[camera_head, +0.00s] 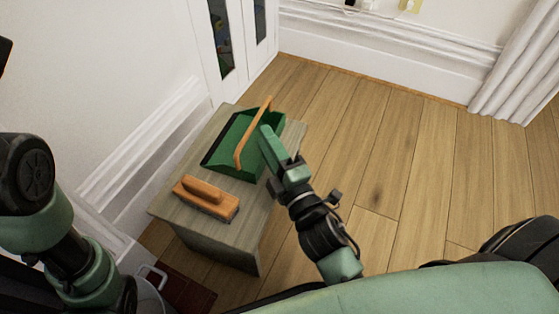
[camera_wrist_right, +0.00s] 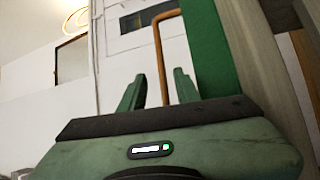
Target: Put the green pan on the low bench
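The green pan (camera_head: 246,132), a dustpan with an arched orange handle (camera_head: 243,148), rests on the far part of the low grey wooden bench (camera_head: 245,225). My right gripper (camera_head: 269,136) is at the pan's right side, overlapping its rim in the head view. In the right wrist view its two fingers (camera_wrist_right: 158,92) stand apart, with the orange handle (camera_wrist_right: 159,45) showing in line with the gap. The pan's green wall (camera_wrist_right: 210,50) is close on the right there. I cannot tell whether the fingers touch the pan. My left gripper is out of view.
A wooden brush (camera_head: 206,197) lies on the bench's near part. A white wall and baseboard (camera_head: 140,150) run along the left, with a white glazed cabinet (camera_head: 232,45) behind. A metal bucket (camera_head: 148,290) stands near the bench's front left. Open wooden floor (camera_head: 380,170) lies to the right.

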